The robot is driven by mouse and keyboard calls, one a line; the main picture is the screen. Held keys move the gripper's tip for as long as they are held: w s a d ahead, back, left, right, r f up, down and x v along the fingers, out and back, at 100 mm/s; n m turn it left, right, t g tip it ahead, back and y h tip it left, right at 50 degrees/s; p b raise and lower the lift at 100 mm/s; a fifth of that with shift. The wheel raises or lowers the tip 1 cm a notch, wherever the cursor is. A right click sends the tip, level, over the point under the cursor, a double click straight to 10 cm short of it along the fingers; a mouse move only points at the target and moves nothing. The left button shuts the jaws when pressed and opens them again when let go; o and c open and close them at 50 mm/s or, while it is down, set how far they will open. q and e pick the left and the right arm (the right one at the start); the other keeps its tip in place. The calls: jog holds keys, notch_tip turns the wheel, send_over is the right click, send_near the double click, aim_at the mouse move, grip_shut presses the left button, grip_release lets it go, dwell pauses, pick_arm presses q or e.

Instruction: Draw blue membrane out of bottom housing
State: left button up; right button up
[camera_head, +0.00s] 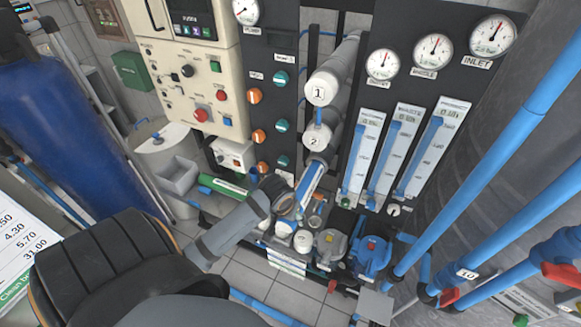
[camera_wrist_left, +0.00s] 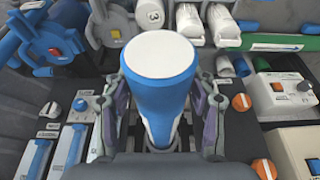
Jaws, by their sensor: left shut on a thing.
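The blue membrane (camera_head: 311,180) slopes down out of the open front of the bottom housing (camera_head: 319,158), below the housings marked 1 and 2. A good length of it shows outside; whether its far end is still inside is hidden. My left gripper (camera_head: 288,205) is around the membrane's near part. In the left wrist view the membrane (camera_wrist_left: 160,95) is a blue cylinder with a flat white end, and my left gripper (camera_wrist_left: 162,105) is shut on it with a finger on each side. My right gripper is not in view.
A white cap (camera_head: 303,240) marked 3, a grey pump (camera_head: 330,245) and a blue pump (camera_head: 371,257) stand below the membrane. Flow meters (camera_head: 395,155) are to its right, the valve panel (camera_head: 268,110) to its left. Blue pipes (camera_head: 500,150) cross the right side.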

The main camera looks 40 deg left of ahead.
pick_arm(q)
jog(key=o, duration=1.5)
jog(key=shift+o, duration=0.2)
jog(key=v, duration=1)
jog(key=shift+a+r, duration=0.15)
jog(key=shift+r, duration=0.05)
jog(key=shift+v, duration=0.85)
jog(key=shift+s, duration=0.1)
